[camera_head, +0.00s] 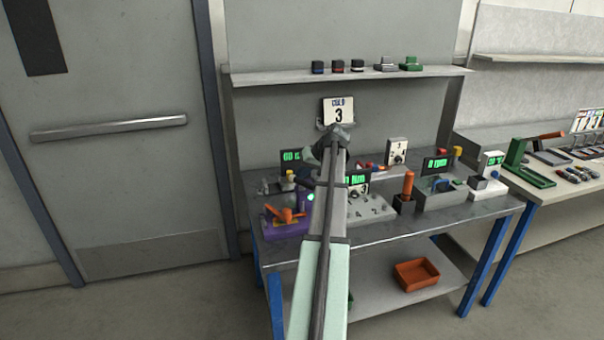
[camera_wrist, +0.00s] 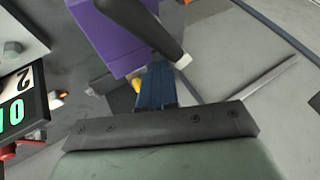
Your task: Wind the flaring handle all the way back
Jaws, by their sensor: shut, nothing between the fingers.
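A purple device (camera_head: 285,226) with an orange handle (camera_head: 288,215) sits at the left front of the metal bench, beside my arm. A purple block (camera_wrist: 108,42) fills the upper left of the wrist view. A dark bar with a pale end (camera_wrist: 145,28) crosses over it; I cannot tell whether this is the flaring handle. My gripper (camera_wrist: 156,72) points at the purple block, its blue fingers together and holding nothing visible. The bar partly covers the fingertips, and contact cannot be told.
Green-lit displays (camera_head: 437,164) and small fixtures crowd the bench (camera_head: 375,237). An orange-handled tool (camera_head: 408,187) stands upright in a dark block to the right. A shelf (camera_head: 345,76) runs above. A red-orange bin (camera_head: 416,274) lies on the lower shelf. Floor at left is clear.

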